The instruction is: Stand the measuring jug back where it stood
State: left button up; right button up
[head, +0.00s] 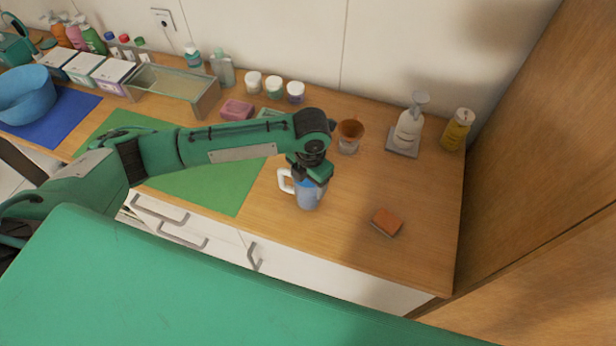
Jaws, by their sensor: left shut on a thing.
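The measuring jug (308,198) is a clear, bluish jug with a white handle (285,181) on its left side. It is upright at the front middle of the wooden counter, right of the green mat. My left gripper (309,178) comes down from above and is shut on the jug at its upper part. The gripper hides the jug's rim. I cannot tell whether the jug's base touches the counter. My right gripper is not in view.
A brown cup (350,132) stands behind the jug, and an orange-brown sponge (386,222) lies to its right. A pump bottle (410,128) and a yellow bottle (457,130) stand at the back right. The green mat (222,189) has bare room.

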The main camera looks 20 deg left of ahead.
pick_arm(q)
jog(key=o, duration=0.9)
jog(key=shift+f, duration=0.15)
jog(key=o, duration=0.5)
jog(key=shift+c, duration=0.2)
notch_tip(320, 180, up, 12)
jog(key=b, duration=0.4)
jog(key=shift+d+r, duration=0.2)
jog(key=shift+d, duration=0.1)
jog(key=shift+s, duration=0.1)
